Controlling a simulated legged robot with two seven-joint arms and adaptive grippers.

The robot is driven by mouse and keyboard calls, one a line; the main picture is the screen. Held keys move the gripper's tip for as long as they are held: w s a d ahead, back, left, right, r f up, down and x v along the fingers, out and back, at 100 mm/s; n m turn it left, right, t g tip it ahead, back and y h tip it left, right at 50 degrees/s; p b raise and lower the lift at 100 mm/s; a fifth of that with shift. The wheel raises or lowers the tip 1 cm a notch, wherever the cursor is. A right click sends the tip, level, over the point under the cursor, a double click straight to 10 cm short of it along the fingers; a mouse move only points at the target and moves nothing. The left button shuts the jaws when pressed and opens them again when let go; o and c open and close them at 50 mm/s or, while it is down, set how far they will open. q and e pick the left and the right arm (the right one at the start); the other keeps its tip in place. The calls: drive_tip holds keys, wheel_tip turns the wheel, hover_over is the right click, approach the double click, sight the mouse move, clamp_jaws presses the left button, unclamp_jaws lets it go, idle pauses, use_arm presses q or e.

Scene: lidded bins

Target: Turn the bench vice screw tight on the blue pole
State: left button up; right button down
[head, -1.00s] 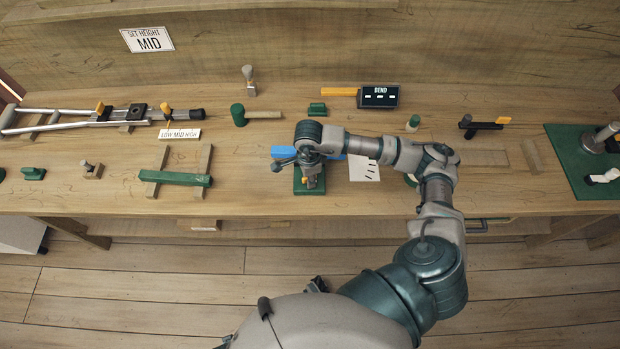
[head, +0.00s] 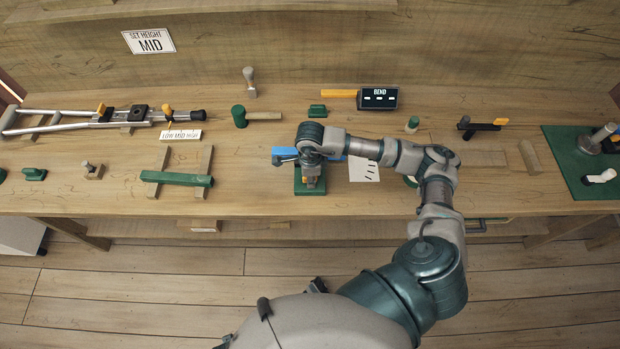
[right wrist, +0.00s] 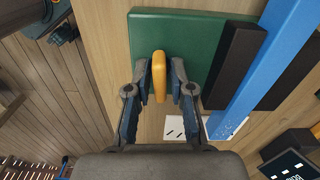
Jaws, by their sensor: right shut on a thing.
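The blue pole (right wrist: 268,65) lies across the bench vice in the right wrist view, between its dark jaws (right wrist: 238,58). In the head view the pole's left end (head: 284,151) shows beside my wrist. The vice's green base (right wrist: 170,28) also shows below my wrist in the head view (head: 300,191). My right gripper (right wrist: 161,82) is shut on the orange screw handle (right wrist: 158,70), which stands between its fingers. My wrist hides most of the vice in the head view. My left gripper is not in view.
A white marked card (head: 364,168) lies right of the vice. A green bar on wooden blocks (head: 176,178) is at left. A BEND display (head: 378,97) stands behind. A green mat (head: 570,165) is at far right. The bench's front right is mostly clear.

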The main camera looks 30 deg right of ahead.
drive_tip(key=shift+w+m, duration=0.1)
drive_tip(key=shift+m, duration=0.6)
drive_tip(key=shift+a+r+m+p, duration=0.15)
drive_tip(key=shift+m+p, duration=0.2)
drive_tip(key=shift+m, duration=1.65)
drive_tip(key=shift+m+p, duration=0.6)
drive_tip(key=shift+m, duration=1.4)
